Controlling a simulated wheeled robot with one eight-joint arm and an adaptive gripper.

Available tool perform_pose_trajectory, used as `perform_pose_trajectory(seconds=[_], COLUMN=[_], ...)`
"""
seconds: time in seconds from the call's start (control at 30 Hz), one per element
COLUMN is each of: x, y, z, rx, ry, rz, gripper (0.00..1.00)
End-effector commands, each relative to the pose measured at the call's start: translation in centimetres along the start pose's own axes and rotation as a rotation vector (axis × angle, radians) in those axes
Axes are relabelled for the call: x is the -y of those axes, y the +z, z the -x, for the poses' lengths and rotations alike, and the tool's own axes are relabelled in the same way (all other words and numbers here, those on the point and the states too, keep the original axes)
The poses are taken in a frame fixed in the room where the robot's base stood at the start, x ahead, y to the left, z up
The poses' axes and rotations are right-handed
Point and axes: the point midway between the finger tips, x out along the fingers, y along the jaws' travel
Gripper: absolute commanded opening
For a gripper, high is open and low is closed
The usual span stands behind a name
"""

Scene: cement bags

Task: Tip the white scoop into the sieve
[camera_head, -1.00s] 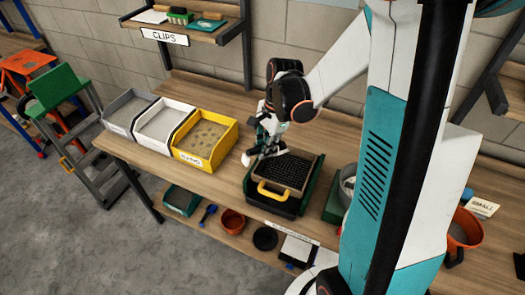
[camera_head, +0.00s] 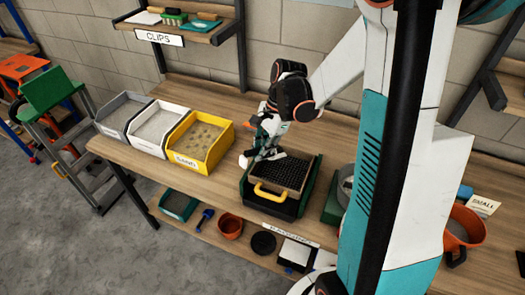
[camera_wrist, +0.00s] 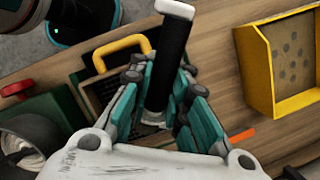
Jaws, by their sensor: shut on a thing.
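My gripper (camera_wrist: 157,105) is shut on the black handle of the white scoop (camera_wrist: 174,10). In the wrist view the handle runs between the teal fingers, with a white end at the top; most of the scoop's bowl and any contents are hidden. In the head view my gripper (camera_head: 268,138) is over the bench at the back left of the sieve, with a white part of the scoop (camera_head: 247,160) low beside the sieve's left edge. The sieve (camera_head: 290,168) has a dark mesh and a yellow handle, and sits on a dark green and black box. Contact between scoop and sieve is unclear.
Grey (camera_head: 124,108), white (camera_head: 155,124) and yellow (camera_head: 201,140) bins stand left of the sieve; the yellow one holds sandy material. A small orange item (camera_wrist: 243,135) lies near my gripper. A green box with a grey pot (camera_head: 346,184) stands right. Bare bench lies behind.

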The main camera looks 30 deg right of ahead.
Motion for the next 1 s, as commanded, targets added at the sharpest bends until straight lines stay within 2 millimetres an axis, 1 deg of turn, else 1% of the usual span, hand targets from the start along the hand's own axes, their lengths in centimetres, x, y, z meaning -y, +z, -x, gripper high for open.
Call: perform_pose_trajectory(seconds=[0.3,0.63,1.0], x=[0.04,0.45,0.5], y=[-0.09,-0.87,-0.95], z=[-0.1,-0.3,-0.09], rx=[0.005,0.119,0.138], ry=[0.0,0.0,-0.001], rz=[-0.001,-0.004,-0.004], gripper=[0.0,0.0,0.0])
